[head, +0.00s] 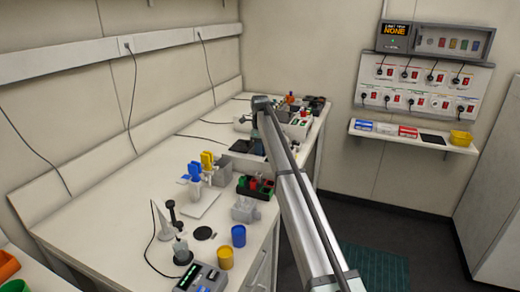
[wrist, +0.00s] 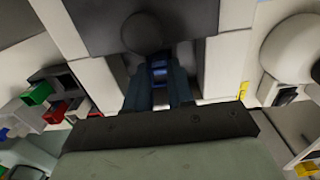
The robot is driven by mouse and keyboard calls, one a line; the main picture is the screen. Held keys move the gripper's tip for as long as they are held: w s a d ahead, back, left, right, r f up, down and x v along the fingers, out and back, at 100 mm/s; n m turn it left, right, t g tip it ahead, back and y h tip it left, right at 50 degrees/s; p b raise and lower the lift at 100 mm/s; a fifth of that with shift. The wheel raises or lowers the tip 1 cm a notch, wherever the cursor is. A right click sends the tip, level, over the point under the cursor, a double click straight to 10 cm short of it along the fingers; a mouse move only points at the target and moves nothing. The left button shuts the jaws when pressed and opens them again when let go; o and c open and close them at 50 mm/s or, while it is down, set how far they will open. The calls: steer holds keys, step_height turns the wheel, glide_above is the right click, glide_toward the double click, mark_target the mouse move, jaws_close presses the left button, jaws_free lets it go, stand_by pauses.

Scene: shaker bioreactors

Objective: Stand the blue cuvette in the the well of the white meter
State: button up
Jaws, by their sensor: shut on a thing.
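My gripper (wrist: 160,98) shows in the wrist view with its two dark fingers shut on the blue cuvette (wrist: 159,70). Only a short blue part of the cuvette shows between the fingers. A white housing (wrist: 227,62) with a dark grey face lies beyond the fingertips. It looks like the white meter, but I cannot be sure. A dark round shape sits on that face, close to the cuvette's far end. I cannot tell whether they touch or whether the cuvette is in a well. In the head view my arm hides the cuvette and much of the gripper area.
A dark rack with red and green pieces (head: 257,187) stands on the bench. A blue cup (head: 238,236) and a yellow cup (head: 225,258) are near the front edge. More equipment crowds the bench's far end.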

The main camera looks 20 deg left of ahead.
steer(key=o, duration=0.9)
steer(key=shift+c, duration=0.2)
step_height(320, 180, up, 7)
stand_by(1.0)
stand_by(0.3)
